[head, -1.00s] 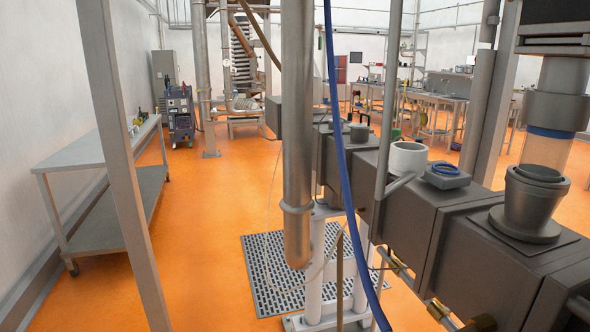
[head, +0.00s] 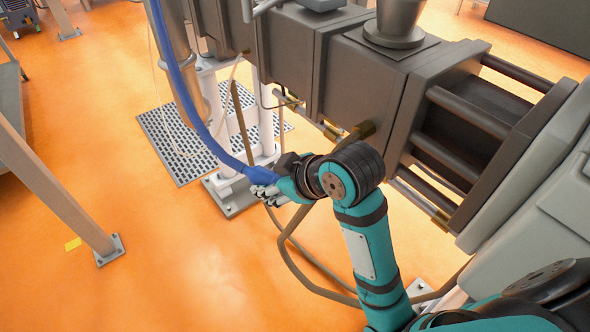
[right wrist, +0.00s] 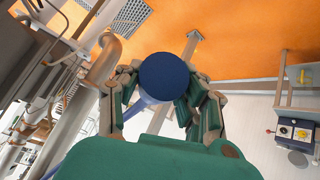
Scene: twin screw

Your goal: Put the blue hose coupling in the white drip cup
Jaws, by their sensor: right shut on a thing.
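The blue hose coupling (head: 260,176) is at the lower end of a blue hose (head: 186,94) that hangs in from the top left in the head view. My right gripper (head: 266,190) is shut around it, in the open space left of the machine. In the right wrist view the round dark blue end of the coupling (right wrist: 165,77) shows between the fingers. The fingers hide part of its sides. The white drip cup is not in view now. My left gripper is not in view.
The grey machine barrel (head: 352,75) runs along the right, with a grey funnel (head: 396,22) on top. Brown pipes (head: 300,258) pass below my right wrist. A slotted floor mat (head: 170,150) and white support posts stand behind the gripper. A slanted grey post (head: 55,190) is at left.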

